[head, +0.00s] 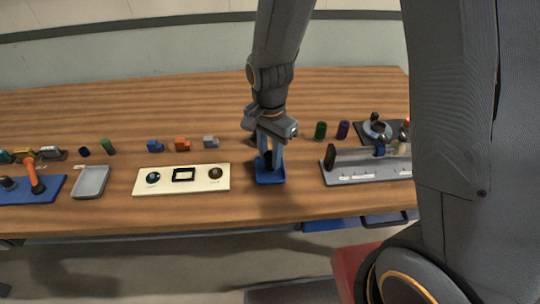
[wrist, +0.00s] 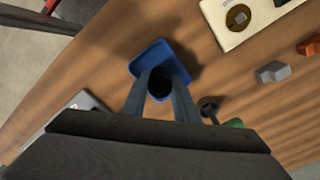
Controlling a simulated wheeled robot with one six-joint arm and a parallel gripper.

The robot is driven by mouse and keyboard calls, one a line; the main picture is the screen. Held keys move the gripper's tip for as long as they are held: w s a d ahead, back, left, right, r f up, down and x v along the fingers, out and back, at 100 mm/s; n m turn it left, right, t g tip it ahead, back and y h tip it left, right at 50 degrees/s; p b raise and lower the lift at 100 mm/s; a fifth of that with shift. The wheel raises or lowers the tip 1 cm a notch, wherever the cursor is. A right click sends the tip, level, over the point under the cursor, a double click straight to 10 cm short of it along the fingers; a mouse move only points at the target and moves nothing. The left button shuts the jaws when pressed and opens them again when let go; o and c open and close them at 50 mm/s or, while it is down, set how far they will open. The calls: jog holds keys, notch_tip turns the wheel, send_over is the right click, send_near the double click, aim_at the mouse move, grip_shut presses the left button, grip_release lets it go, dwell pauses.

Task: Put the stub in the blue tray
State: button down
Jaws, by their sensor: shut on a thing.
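My gripper (head: 269,158) is in the middle of the table, pointing down over the small blue tray (head: 271,179). In the wrist view my gripper (wrist: 160,88) is shut on a dark, round-ended stub (wrist: 160,82) between its fingers. The blue tray (wrist: 150,54) shows behind and around the stub there. I cannot tell whether the stub touches the tray floor or hangs just above it. The fingers hide the stub's sides and part of the tray.
A cream panel (head: 181,188) lies left of the blue tray, with a grey tray (head: 91,181) beyond it. A grey fixture (head: 367,177) stands to the right. Coloured blocks (head: 181,144) and green and purple cylinders (head: 320,131) stand farther back. The table's back is clear.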

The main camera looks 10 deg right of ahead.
aim_at(270, 155)
jog(key=shift+f, duration=0.3)
jog(key=c, duration=1.4)
grip_release()
jog(key=shift+f, duration=0.15)
notch_tip(270, 155, up, 12)
jog(key=b, duration=0.2)
jog(key=s+d+f+n, duration=0.3)
jog(key=s+d+n, duration=0.4)
jog(key=d, duration=0.5)
jog(key=shift+s+d+f+n+t, duration=0.2)
jog(key=shift+s+d+n+t, duration=0.15)
jog(key=shift+n, duration=0.85)
